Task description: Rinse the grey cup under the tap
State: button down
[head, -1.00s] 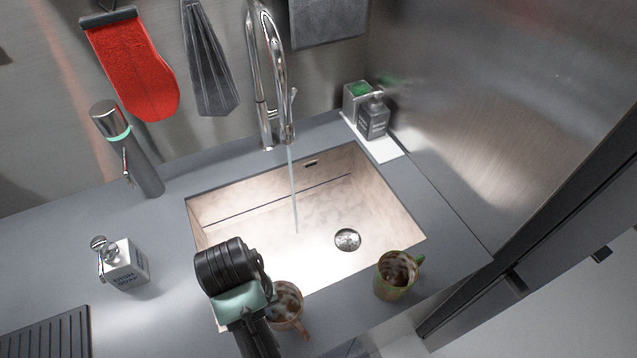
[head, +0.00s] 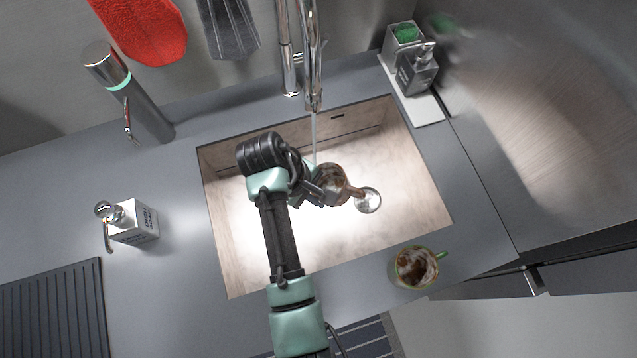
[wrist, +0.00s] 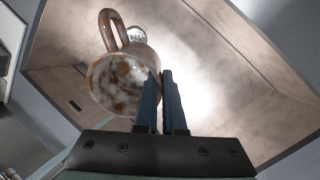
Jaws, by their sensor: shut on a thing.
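My gripper (head: 318,190) is over the sink, shut on the wall of a brownish cup (head: 333,184); no cup looks plainly grey. In the wrist view the fingers (wrist: 161,100) are at the rim of this cup (wrist: 118,82), and its handle points away from them. Its inside shows brown and whitish stains. The chrome tap (head: 312,60) runs a thin water stream (head: 314,130) that drops behind my gripper and cup. I cannot tell whether the water enters the cup. The sink (head: 400,190) has a round drain beside the cup.
A stained greenish cup (head: 415,267) stands on the counter at the sink's front right. A soap dispenser (head: 133,222) and a dark bottle (head: 145,105) stand left. A grey dispenser (head: 417,72) stands on a white tray (head: 425,108) at back right.

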aim_at(328, 165)
jog(key=shift+w+d+r+n+t+y+b, duration=0.1)
jog(key=shift+w+d+n+t+y+b, duration=0.3)
jog(key=shift+w+n+t, duration=1.7)
jog(key=shift+w+d+r+n+t+y+b, duration=0.2)
jog(key=shift+w+n+t+y+b, duration=0.75)
jog(key=shift+n, duration=2.35)
jog(key=shift+w+d+r+n+t+y+b, duration=0.1)
jog(key=shift+w+d+n+t+b, duration=0.45)
jog(key=shift+n+t, duration=1.8)
jog(key=shift+n+g, duration=0.35)
jog(key=shift+g, duration=0.05)
jog(key=shift+w+d+f+b, duration=0.1)
jog(key=shift+w+f+b, duration=0.05)
jog(key=shift+w, duration=0.95)
jog(key=shift+w+d+f+b, duration=0.1)
jog(key=shift+w+f+b, duration=0.05)
jog(key=shift+w, duration=0.9)
jog(key=shift+d, duration=0.1)
jog(key=shift+s+d+p, duration=0.1)
jog(key=shift+d+p, duration=0.25)
jog(key=shift+d, duration=0.15)
jog(key=shift+a, duration=0.2)
